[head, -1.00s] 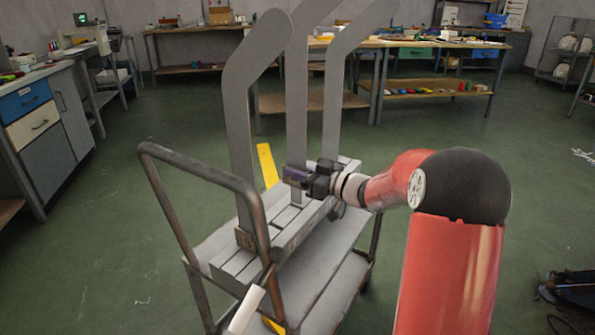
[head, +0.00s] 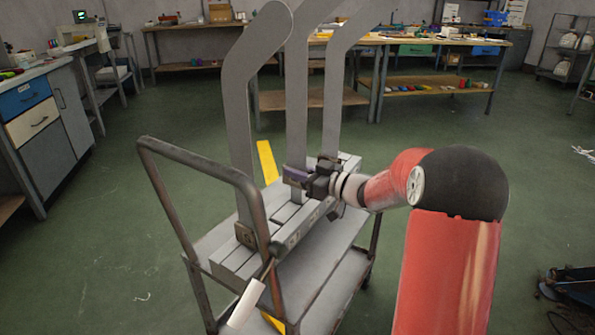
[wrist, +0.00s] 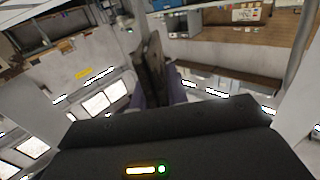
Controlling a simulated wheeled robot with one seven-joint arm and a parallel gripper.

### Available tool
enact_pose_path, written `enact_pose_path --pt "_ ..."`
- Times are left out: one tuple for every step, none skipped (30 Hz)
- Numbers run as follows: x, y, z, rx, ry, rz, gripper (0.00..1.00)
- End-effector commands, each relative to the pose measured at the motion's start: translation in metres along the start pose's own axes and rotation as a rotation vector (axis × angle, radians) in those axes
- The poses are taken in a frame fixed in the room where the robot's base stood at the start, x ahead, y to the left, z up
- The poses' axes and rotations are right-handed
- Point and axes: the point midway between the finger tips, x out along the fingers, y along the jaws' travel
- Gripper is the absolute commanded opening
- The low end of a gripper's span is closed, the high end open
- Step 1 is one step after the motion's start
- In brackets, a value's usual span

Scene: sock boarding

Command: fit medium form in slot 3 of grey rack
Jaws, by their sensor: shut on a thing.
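Three tall grey leg-shaped forms with bent tops stand over the grey rack (head: 237,262): a left one (head: 238,120), a middle one (head: 297,95) and a right one (head: 331,105). My gripper (head: 297,177) is shut on the lower part of the middle form, coming from the right. That form is upright, and its foot is at the rack's top. I cannot tell how deep it sits or the slot number. In the wrist view the form (wrist: 152,55) shows between the purple-padded fingers of my gripper (wrist: 158,97).
The rack lies on the upper deck of a metal cart with a bent tube handle (head: 205,163) at the left. A yellow strip (head: 267,163) shows behind the rack. A white cylinder (head: 246,304) is near the cart's front corner.

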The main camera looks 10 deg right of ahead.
Motion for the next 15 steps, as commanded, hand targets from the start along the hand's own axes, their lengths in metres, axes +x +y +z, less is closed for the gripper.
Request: enact_pose_path --pt "0.000 0.000 0.001 0.000 0.001 0.000 0.00" --pt "0.000 0.000 0.002 0.000 0.001 0.000 0.00" --pt "0.000 0.000 0.003 -0.001 0.001 0.000 0.00" --pt "0.000 0.000 0.004 -0.001 0.001 0.000 0.00" --pt "0.000 0.000 0.005 -0.001 0.001 0.000 0.00" --pt "0.000 0.000 0.006 -0.001 0.001 0.000 0.00" --pt "0.000 0.000 0.006 -0.001 0.001 0.000 0.00" --pt "0.000 0.000 0.007 -0.001 0.001 0.000 0.00" --pt "0.000 0.000 0.008 -0.001 0.001 0.000 0.00" --pt "0.000 0.000 0.009 -0.001 0.001 0.000 0.00" --pt "0.000 0.000 0.010 -0.001 0.001 0.000 0.00" --pt "0.000 0.000 0.011 -0.001 0.001 0.000 0.00" --pt "0.000 0.000 0.011 -0.001 0.001 0.000 0.00" --pt "0.000 0.000 0.012 -0.001 0.001 0.000 0.00" --pt "0.000 0.000 0.013 -0.001 0.001 0.000 0.00"
